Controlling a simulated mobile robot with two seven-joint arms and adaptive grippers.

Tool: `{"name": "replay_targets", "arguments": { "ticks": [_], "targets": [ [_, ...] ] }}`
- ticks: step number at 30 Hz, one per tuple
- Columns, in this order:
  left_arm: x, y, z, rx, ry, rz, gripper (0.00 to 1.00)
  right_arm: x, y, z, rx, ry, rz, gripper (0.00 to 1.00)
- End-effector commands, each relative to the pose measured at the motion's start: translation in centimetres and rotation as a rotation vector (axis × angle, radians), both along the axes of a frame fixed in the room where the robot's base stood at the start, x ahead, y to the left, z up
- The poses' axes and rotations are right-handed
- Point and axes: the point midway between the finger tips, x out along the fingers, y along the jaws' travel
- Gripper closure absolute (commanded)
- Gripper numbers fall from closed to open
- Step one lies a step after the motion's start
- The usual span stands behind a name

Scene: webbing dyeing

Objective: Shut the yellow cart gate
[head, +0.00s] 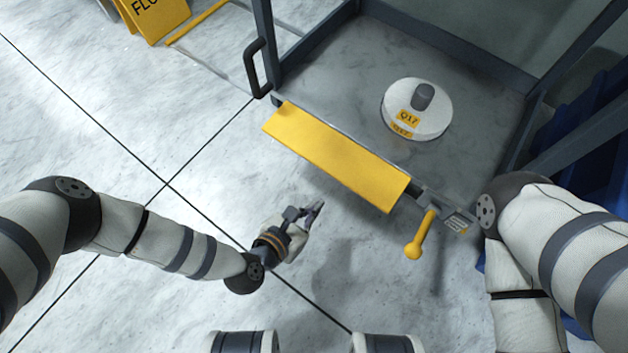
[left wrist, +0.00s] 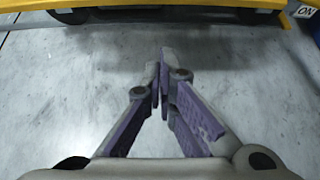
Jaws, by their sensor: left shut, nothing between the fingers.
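The yellow cart gate (head: 335,157) is a flat panel along the near edge of the grey cart (head: 330,60). It is folded outward and down from the deck edge, leaving that side of the deck open. A yellow lever with a ball end (head: 416,242) sticks out at the panel's right end. My left gripper (head: 317,209) is shut and empty, in front of the panel and apart from it. In the left wrist view its fingertips (left wrist: 162,85) meet, and a yellow edge (left wrist: 170,3) crosses the top. My right arm enters at the right; its gripper is out of view.
A white disc with a grey knob and label Q17 (head: 417,110) sits on the deck. A dark handle (head: 256,68) is on the cart's left post. A yellow floor sign (head: 152,18) stands at upper left. Blue bins (head: 590,120) are at right. The floor at left is clear.

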Motion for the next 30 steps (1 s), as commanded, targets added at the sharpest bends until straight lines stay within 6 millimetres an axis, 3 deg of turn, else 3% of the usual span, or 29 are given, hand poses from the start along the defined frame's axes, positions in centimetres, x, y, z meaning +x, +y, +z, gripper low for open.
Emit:
{"name": "replay_targets", "arguments": {
  "ticks": [11, 15, 18, 30],
  "targets": [
    [5.6, -4.1, -4.9, 0.001, -0.001, -0.001, 1.0, 0.0, 0.3, -3.1, 0.008, 0.024, 0.004, 0.6],
    [5.5, -4.0, -1.9, 0.0, -0.002, -0.003, 1.0, -0.1, 0.2, -1.8, 0.006, 0.016, 0.002, 0.6],
    [5.4, -4.0, -0.9, 0.0, -0.001, -0.002, 1.0, -0.1, 0.2, -1.5, 0.005, 0.014, 0.002, 0.6],
    [5.2, -3.9, -0.6, 0.003, 0.0, -0.002, 1.0, 0.0, 0.1, -1.5, 0.004, 0.012, 0.002, 0.6]
  ]
}}
